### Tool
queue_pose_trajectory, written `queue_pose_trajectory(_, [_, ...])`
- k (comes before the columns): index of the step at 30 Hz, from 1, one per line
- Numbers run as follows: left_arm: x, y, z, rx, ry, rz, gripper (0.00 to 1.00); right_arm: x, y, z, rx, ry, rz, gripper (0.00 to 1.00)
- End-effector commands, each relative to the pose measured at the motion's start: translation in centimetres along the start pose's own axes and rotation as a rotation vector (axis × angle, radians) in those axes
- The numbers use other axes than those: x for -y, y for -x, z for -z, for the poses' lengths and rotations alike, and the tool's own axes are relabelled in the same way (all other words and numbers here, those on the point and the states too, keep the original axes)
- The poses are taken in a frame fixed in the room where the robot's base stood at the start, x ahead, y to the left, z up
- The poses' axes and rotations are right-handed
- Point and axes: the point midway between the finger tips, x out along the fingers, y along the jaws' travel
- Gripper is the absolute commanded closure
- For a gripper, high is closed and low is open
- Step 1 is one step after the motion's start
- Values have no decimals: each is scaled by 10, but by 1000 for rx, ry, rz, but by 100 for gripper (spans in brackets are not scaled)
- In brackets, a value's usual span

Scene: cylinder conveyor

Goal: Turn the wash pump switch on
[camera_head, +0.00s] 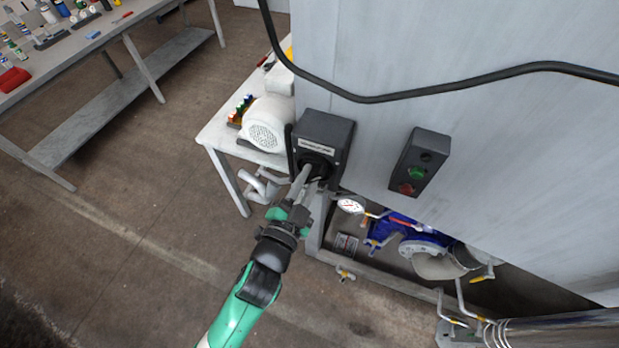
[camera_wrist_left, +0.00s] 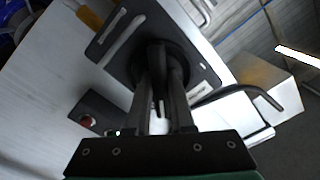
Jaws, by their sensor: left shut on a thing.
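The wash pump switch is a dark box (camera_head: 327,130) with a small white label plate, fixed to the grey panel in the head view. Its round dark rotary knob is largely hidden behind my left gripper (camera_head: 307,178). In the left wrist view the switch box (camera_wrist_left: 120,48) fills the upper middle, and the dark knob (camera_wrist_left: 157,50) stands between the fingers. My left gripper (camera_wrist_left: 162,88) is shut on the knob, its two fingers on either side of it. The knob's exact angle is hard to read. My right gripper is not in view.
A control box (camera_head: 417,163) with green and red buttons is to the right on the panel. A black cable (camera_head: 400,97) crosses above. A white motor (camera_head: 268,124) sits at left. A pressure gauge (camera_head: 350,205) and blue pump (camera_head: 393,230) lie below. Open floor is left.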

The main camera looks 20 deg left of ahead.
Motion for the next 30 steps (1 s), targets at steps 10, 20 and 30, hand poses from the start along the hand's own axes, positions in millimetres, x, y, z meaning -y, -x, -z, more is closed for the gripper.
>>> queue_pose_trajectory(10, [-1, 0, -1, -2, 326, 1, 100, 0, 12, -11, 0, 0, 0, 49])
queue_pose_trajectory(20, [0, 0, 0, -3, 571, 1, 100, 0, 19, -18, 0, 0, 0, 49])
queue_pose_trajectory(30, [0, 0, 0, -2, 684, 0, 100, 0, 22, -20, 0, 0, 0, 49])
